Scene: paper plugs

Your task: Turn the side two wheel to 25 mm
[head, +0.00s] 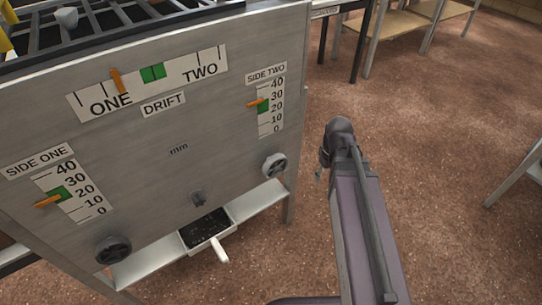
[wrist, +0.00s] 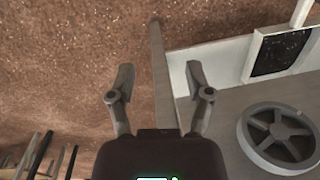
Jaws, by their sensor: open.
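The side two wheel (head: 274,165) is a dark grey handwheel low on the right of the metal panel. It shows large at the lower right of the wrist view (wrist: 280,138), spoked and apart from the fingers. The side two scale (head: 272,104) runs from 0 to 40. Its orange pointer (head: 257,103) stands between 20 and 30, nearer 30, by the upper part of the green band (head: 263,107). My gripper (wrist: 160,76) is open and empty, left of the wheel in the wrist view. In the head view my arm mostly hides it, right of the panel.
The side one wheel (head: 113,250) and side one scale (head: 68,192) are at the panel's left. The drift scale (head: 150,84) is above. A dark-meshed tray (head: 207,228) with a white handle sits below the panel. Open brown floor (head: 440,130) lies to the right.

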